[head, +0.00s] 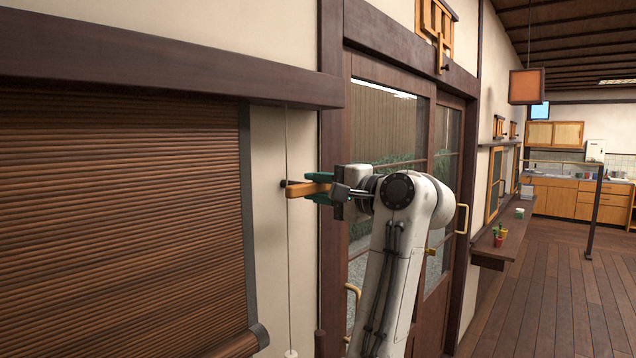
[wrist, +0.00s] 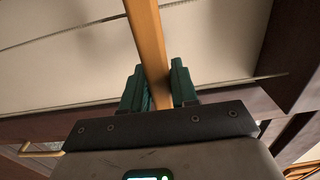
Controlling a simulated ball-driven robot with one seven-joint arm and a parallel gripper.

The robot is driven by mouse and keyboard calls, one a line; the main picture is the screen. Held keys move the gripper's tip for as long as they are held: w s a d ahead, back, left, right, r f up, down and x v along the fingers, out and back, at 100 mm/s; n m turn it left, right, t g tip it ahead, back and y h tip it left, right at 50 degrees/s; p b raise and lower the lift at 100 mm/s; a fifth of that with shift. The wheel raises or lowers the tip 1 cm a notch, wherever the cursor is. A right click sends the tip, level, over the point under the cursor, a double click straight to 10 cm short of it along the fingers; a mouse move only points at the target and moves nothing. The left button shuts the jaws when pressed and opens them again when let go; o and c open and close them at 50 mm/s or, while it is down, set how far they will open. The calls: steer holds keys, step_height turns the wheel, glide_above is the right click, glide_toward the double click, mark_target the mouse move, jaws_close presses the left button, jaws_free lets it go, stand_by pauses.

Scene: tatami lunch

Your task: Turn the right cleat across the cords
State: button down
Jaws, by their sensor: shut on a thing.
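The cleat (head: 306,190) is an orange wooden bar on the pale wall strip between the rolled-slat blind and the door frame. It lies roughly level in the head view, with a small dark piece at its left end. A thin pale cord (head: 288,130) hangs there, and the cleat's left end overlaps it in the picture. I cannot tell whether they touch. My gripper (head: 318,186) comes from the right with teal fingers shut on the cleat. In the wrist view the cleat (wrist: 146,40) runs between the green fingers (wrist: 158,88); its inner end is hidden.
The brown slatted blind (head: 120,210) fills the left under a dark beam (head: 180,75). A small pale pull (head: 291,353) sits at the cord's bottom. Glazed sliding doors (head: 440,180) stand behind my arm. A wall shelf (head: 497,243) is beyond; wooden floor (head: 560,290) at right is open.

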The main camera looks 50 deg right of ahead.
steer(key=shift+d+f, duration=0.1)
stand_by(0.3)
steer(key=c, duration=1)
jaws_free()
steer(key=shift+o, duration=0.2)
steer(key=s+b, duration=0.3)
steer(key=s, duration=0.7)
steer(key=shift+s+d, duration=0.15)
steer(key=shift+s, duration=0.25)
